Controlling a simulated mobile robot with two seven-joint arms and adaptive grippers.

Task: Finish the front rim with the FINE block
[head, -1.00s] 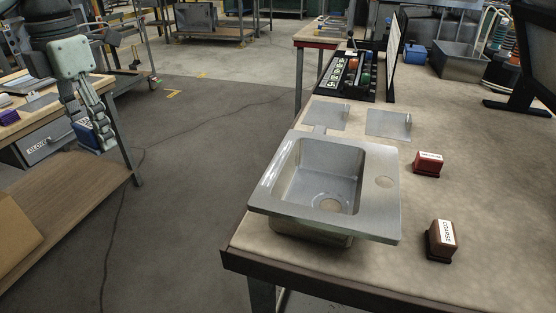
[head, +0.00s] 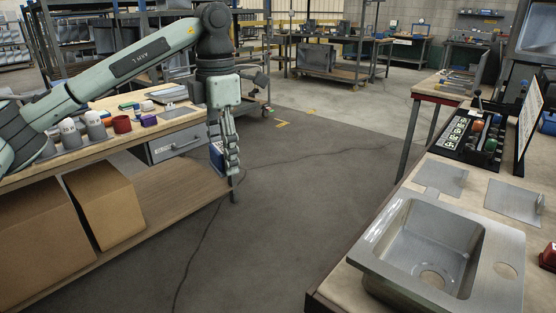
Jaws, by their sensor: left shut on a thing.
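The steel sink (head: 378,240) sits on the workbench at the lower right, its bowl open upward and its front rim toward the bench's near edge. My left gripper (head: 226,166) points down over the floor beside the left bench, well left of the sink. It is shut on a blue block (head: 216,158), mostly hidden by the fingers; its label cannot be read. A red block (head: 549,257) is cut off by the right picture edge. My right gripper is not in view.
Two steel plates (head: 440,178) lie behind the sink, near a black rack (head: 476,139) of coloured items. The left bench (head: 110,103) holds cups and small blocks, with cardboard boxes (head: 103,203) below. Open floor (head: 290,200) separates the benches.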

